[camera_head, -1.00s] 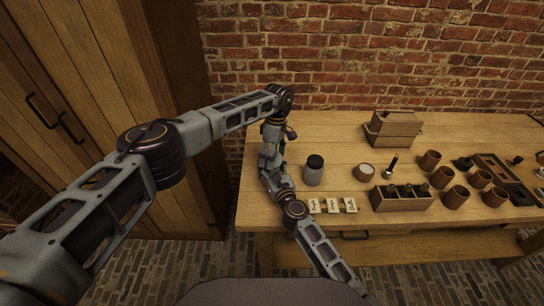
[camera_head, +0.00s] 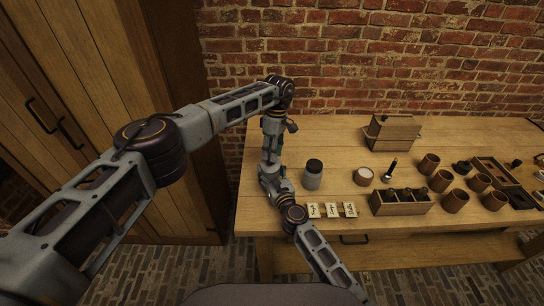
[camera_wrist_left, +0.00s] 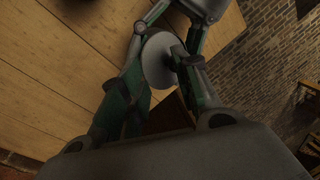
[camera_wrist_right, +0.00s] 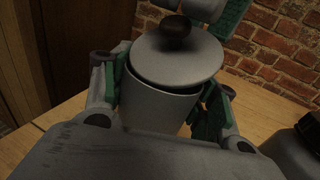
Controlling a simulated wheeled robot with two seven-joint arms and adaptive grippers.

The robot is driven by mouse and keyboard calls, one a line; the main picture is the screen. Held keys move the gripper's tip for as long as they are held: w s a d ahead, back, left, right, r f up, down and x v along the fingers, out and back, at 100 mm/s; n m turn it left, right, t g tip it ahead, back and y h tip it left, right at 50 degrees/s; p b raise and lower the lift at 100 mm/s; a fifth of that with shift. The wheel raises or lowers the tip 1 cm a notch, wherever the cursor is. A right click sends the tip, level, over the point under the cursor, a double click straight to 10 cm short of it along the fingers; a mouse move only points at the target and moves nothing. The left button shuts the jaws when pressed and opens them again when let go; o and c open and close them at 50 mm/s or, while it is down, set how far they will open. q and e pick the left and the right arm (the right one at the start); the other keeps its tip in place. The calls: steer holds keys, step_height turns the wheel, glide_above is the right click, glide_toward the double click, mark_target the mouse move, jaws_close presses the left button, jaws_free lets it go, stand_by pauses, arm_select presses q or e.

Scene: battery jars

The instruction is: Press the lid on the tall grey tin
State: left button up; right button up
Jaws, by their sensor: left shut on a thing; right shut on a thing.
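The tall grey tin (camera_wrist_right: 152,108) stands between the two green-padded fingers of my right gripper (camera_wrist_right: 163,88) in the right wrist view. A round grey lid (camera_wrist_right: 190,62) with a dark knob (camera_wrist_right: 176,27) is over its mouth, slightly tilted, with a dark gap below its near rim. My left gripper (camera_wrist_left: 163,62) is shut at the lid, whose pale disc (camera_wrist_left: 157,62) shows between its fingers in the left wrist view; the exact contact is hard to see. In the head view both grippers meet above the table's left end, and the tin and lid are hidden there.
A dark-lidded grey jar (camera_head: 313,175) stands just right of my grippers. Beyond are a white-topped pot (camera_head: 363,177), a wooden box of dark bottles (camera_head: 402,206), three cards (camera_head: 331,210) and several brown cups (camera_head: 455,200). A brick wall (camera_head: 400,60) is behind the table.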

steer(key=o, duration=1.5)
steer(key=shift+w, duration=0.15)
steer(key=shift+v, duration=6.05)
